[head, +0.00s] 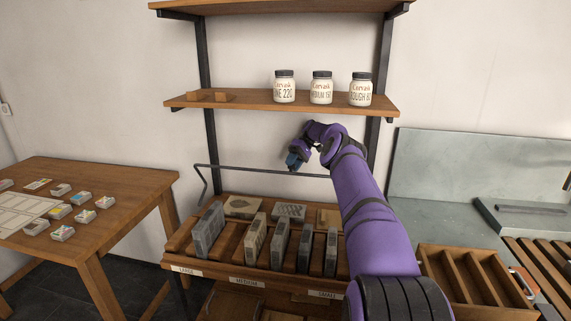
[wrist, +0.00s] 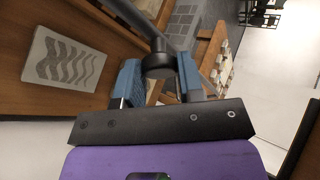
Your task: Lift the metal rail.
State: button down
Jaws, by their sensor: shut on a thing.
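In the wrist view, the blue fingers of my gripper (wrist: 158,82) are shut around a dark round piece on the rail (wrist: 126,14). The grey bar of the rail runs off to the upper left there.
Below the rail, a wooden rack (head: 220,267) holds several upright stone slabs. A shelf (head: 240,104) above carries three jars (head: 321,88). A table with small cards (head: 150,180) stands left. A divided wooden tray (head: 440,262) is at right.

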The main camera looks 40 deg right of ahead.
jog(key=shift+w+d+f, duration=0.15)
dwell(0.3)
jog(key=c, duration=0.8)
grip_release()
jog(key=shift+o, duration=0.2)
